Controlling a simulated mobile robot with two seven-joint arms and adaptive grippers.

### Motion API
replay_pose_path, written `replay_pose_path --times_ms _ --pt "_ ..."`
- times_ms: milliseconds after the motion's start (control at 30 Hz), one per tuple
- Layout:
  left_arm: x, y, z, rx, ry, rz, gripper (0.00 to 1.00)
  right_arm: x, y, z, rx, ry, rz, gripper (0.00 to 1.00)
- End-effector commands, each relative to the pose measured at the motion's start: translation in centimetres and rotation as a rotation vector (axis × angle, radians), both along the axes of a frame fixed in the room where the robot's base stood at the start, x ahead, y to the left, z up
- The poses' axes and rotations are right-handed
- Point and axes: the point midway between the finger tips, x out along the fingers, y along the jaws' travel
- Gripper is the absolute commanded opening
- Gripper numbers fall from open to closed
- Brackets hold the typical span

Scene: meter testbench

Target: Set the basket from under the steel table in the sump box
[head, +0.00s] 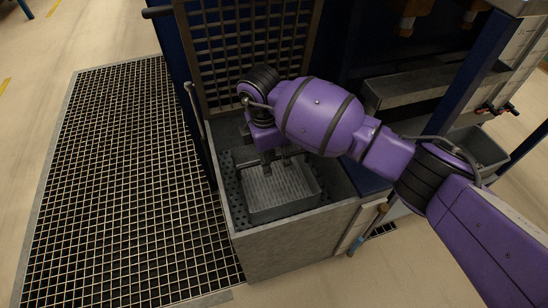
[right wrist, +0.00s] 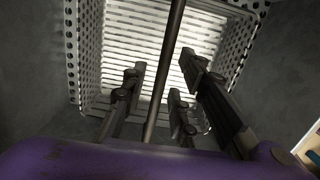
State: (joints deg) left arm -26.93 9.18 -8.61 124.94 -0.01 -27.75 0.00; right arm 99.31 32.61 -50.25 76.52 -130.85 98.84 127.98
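The grey basket (head: 285,208), with perforated walls and a slatted bottom, sits inside the open grey sump box (head: 290,248). In the right wrist view the basket (right wrist: 85,60) lies below my fingers, and a thin rod (right wrist: 168,65), apparently its handle, runs between them. My right gripper (head: 277,165) reaches down over the back part of the basket. In the wrist view the fingers of my right gripper (right wrist: 165,90) stand apart, with gaps to the rod on both sides. Whether the basket rests fully on the box floor cannot be told. My left gripper is not in view.
A lattice panel (head: 245,45) stands behind the box. A dark floor grating (head: 125,190) lies to the left. A steel shelf or table (head: 425,85) and a grey bin (head: 482,148) are at the right, partly behind my arm. The floor in front of the box is clear.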

Motion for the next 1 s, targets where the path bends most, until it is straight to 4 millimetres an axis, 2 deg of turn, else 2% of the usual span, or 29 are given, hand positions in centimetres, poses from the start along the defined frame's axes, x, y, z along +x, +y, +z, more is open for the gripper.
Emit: replay_pose_path --times_ms 267,367,700,833,1000 --pt "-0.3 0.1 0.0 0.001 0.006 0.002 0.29 0.0 0.0 0.5 0.000 0.000 0.000 0.27" --pt "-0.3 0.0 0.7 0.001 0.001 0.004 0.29 0.0 0.2 2.0 0.001 -0.002 0.000 0.27" --pt "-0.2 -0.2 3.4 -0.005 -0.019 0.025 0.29 -0.3 1.0 9.4 0.000 -0.004 0.000 0.27" --pt "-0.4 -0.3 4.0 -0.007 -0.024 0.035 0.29 -0.4 1.3 11.2 0.001 -0.003 0.000 0.27" --pt "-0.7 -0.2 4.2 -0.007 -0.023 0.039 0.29 -0.5 1.4 12.2 0.000 0.001 0.000 0.27"
